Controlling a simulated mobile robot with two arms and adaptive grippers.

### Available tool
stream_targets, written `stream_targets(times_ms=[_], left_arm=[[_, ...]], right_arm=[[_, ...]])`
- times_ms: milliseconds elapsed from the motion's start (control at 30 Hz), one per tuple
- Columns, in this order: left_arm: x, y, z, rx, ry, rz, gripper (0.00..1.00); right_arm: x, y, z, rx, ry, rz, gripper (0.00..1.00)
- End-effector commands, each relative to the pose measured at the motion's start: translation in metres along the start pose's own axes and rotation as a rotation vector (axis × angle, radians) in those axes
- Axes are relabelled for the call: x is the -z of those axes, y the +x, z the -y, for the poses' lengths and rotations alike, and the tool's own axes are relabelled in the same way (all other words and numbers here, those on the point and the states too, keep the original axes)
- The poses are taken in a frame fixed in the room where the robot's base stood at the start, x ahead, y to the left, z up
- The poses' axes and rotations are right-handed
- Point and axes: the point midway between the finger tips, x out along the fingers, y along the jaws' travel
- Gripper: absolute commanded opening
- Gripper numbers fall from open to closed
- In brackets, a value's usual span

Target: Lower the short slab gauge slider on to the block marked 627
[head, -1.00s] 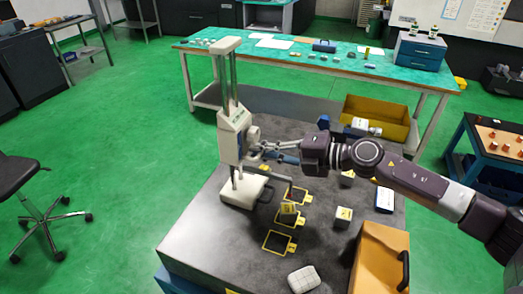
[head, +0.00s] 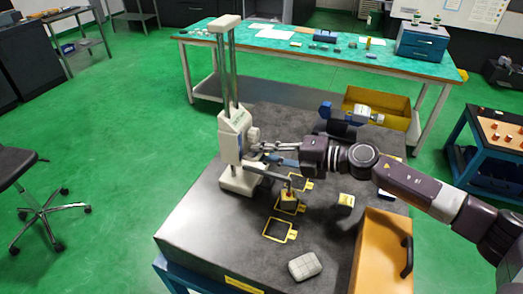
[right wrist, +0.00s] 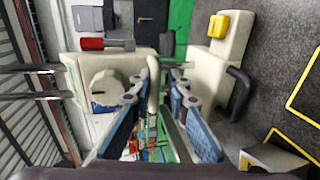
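The slab gauge stands on the dark slab with a cream base (head: 238,181), a tall column and a cream slider (head: 233,137) low on it. The slider's measuring arm reaches right, its end just above a yellowish block (head: 288,198); I cannot tell whether they touch. The block sits on the middle yellow outline, its number unreadable. My right gripper (head: 262,149) is at the slider's right side, below its knob. In the right wrist view its blue fingers (right wrist: 162,76) stand apart beside the slider's edge; whether they clasp part of it is unclear. My left gripper is out of view.
Another block (head: 345,203) stands to the right on the slab, near an orange case (head: 382,255) with a black handle. A pale grey ridged object (head: 305,266) lies at the front. The nearest yellow outline (head: 279,230) is empty. A yellow bin (head: 378,107) is behind.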

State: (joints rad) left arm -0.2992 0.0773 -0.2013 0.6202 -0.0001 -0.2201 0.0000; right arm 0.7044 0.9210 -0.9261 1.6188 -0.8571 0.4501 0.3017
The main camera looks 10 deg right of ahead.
Motion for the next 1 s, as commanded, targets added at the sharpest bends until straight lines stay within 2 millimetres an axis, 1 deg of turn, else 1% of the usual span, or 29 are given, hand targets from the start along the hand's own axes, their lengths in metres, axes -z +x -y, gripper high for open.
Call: stream_targets(times_ms=[33,300,367,467,567,667,800,900,1000], left_arm=[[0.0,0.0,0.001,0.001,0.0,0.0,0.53],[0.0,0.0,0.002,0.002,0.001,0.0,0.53],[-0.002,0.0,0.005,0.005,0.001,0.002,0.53],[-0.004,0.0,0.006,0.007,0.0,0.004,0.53],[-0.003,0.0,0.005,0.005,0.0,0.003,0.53],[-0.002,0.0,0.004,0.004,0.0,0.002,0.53],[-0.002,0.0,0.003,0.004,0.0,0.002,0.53],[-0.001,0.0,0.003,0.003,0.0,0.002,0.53],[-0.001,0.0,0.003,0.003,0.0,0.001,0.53]], right_arm=[[0.001,0.0,0.003,0.004,0.002,-0.003,0.15],[0.001,0.0,0.001,0.0,0.001,-0.001,0.15],[0.001,0.0,0.0,0.0,0.001,-0.001,0.15],[0.0,-0.004,0.0,0.0,0.001,0.0,0.15],[-0.001,-0.016,0.001,0.002,0.003,0.003,0.15],[-0.001,-0.036,0.002,0.004,0.003,0.003,0.15],[0.0,-0.069,0.002,0.004,0.002,0.003,0.15],[0.0,-0.088,0.002,0.004,0.002,0.002,0.15],[0.001,-0.103,0.002,0.003,0.002,0.001,0.15]])
